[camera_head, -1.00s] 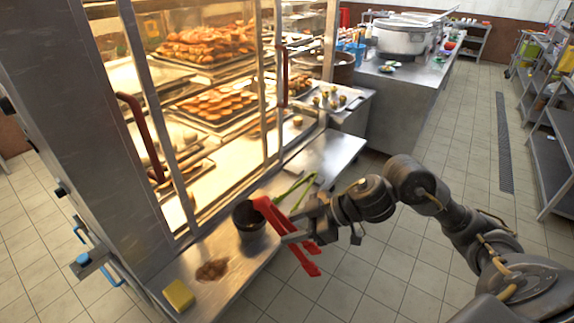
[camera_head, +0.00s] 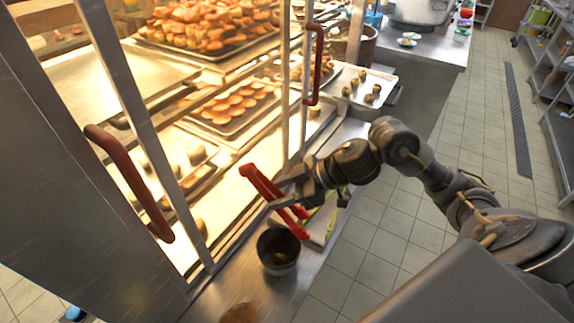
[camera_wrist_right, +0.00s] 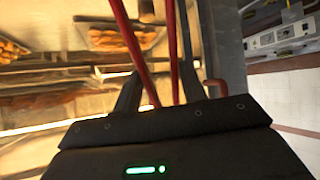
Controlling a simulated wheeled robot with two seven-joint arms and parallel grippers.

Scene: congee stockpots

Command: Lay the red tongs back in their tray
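The red tongs (camera_head: 262,183) are in my right gripper (camera_head: 283,190), which is shut on them. In the head view they reach up-left toward the lit display case and down-right over the ledge, above the dark pot. In the right wrist view the tongs (camera_wrist_right: 135,50) show as two long red arms running between the gripper's fingers (camera_wrist_right: 160,93). A tray with pale surface and green tongs (camera_head: 322,222) lies on the ledge, partly hidden behind my right gripper and the red tongs. I cannot tell whether it is the red tongs' tray. My left gripper is not in view.
A dark pot (camera_head: 278,250) stands on the steel ledge (camera_head: 222,288) before the case. A brown spill (camera_head: 238,314) lies at the bottom. Red door handles (camera_head: 128,180) stick out of the glass case. A tray of small round items (camera_head: 365,86) stands farther back.

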